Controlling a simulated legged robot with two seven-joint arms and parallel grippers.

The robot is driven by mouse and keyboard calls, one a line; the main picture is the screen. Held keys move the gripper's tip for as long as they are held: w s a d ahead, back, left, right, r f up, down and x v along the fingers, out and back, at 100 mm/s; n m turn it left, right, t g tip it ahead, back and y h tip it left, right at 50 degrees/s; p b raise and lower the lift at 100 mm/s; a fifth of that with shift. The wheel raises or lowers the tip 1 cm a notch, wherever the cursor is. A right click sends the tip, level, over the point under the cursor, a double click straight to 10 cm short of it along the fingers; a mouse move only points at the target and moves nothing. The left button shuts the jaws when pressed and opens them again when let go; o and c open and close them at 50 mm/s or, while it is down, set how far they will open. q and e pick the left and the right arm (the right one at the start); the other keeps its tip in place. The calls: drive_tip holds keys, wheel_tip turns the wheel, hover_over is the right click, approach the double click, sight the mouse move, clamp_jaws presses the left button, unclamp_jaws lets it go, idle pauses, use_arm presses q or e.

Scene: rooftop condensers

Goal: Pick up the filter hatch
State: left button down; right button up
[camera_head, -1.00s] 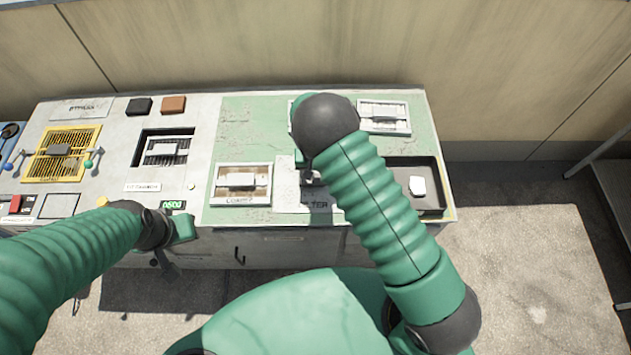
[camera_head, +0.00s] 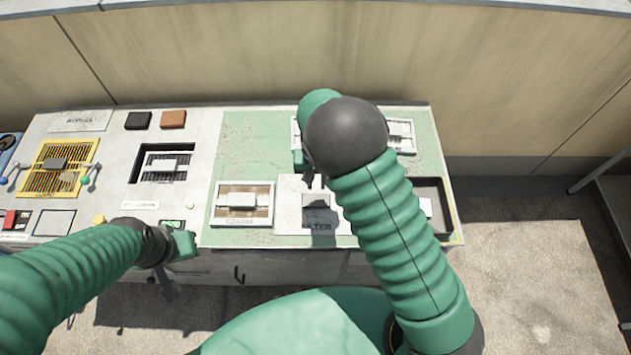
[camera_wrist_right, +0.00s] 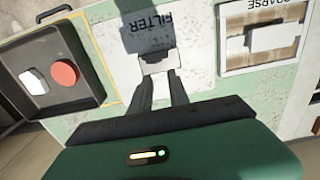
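The filter hatch (camera_head: 290,213) is a pale plate lettered FILTER, with a raised grey handle (camera_head: 317,201), lying on the green panel. My right arm hides its right part in the head view. My right gripper (camera_head: 314,183) is just above the handle in the picture. In the right wrist view my right gripper (camera_wrist_right: 161,75) has its two fingers apart. The filter hatch (camera_wrist_right: 205,75) lies beyond them, its handle (camera_wrist_right: 155,62) near the fingertips; contact is unclear. My left gripper (camera_head: 168,287) hangs by the bench's front edge, its opening unclear.
The hatch marked COARSE (camera_head: 243,217) is left of the filter hatch. A dark tray (camera_head: 436,187) at the right holds a white block (camera_head: 426,207); the right wrist view adds a red disc (camera_wrist_right: 65,73). Another framed hatch (camera_head: 403,136) lies behind. A wall stands behind the bench.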

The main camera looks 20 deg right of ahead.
drive_tip(key=o, duration=0.7)
drive_tip(key=shift+s+r, duration=0.2)
drive_tip(key=shift+s, duration=0.05)
drive_tip(key=o, duration=0.5)
drive_tip(key=shift+w+f, duration=0.1)
use_arm(q)
drive_tip(key=shift+s, duration=0.15)
drive_tip(key=shift+r, duration=0.1)
